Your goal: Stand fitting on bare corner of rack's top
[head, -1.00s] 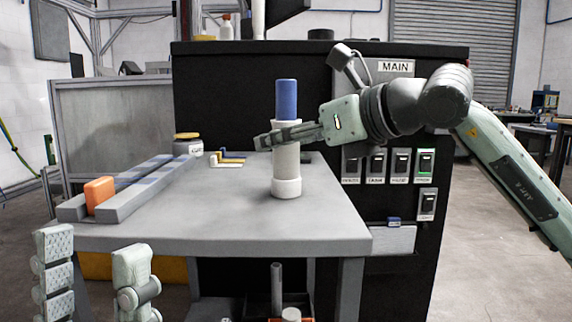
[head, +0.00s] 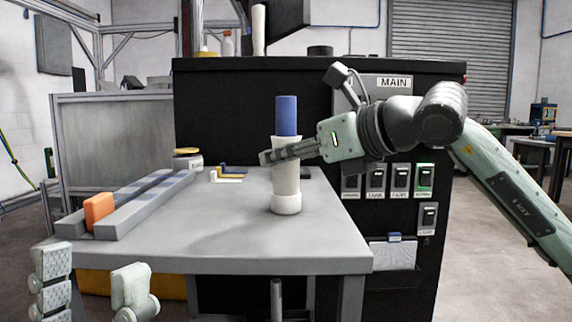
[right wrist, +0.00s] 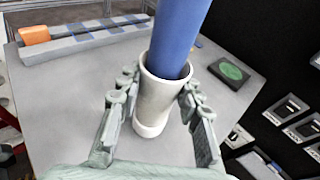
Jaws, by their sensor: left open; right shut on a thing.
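A white tubular fitting (head: 286,182) with a wider collar at its foot stands upright over the grey table. I cannot tell whether its foot touches the table. A blue cylinder (head: 287,115) sticks up out of its mouth. My right gripper (head: 272,156) is shut on the white tube from the right. In the right wrist view, its fingers (right wrist: 160,112) lie on either side of the tube (right wrist: 158,95). My left gripper (head: 92,285) is open and empty at the lower left, in front of the table. I cannot tell which thing is the rack.
The grey table (head: 230,235) is clear around the fitting. A grey railed block (head: 150,200) with an orange piece (head: 99,208) lies at left. A jar (head: 188,160) and small L-shaped pieces (head: 236,171) stand behind. A black cabinet (head: 250,100) with switches rises behind the table.

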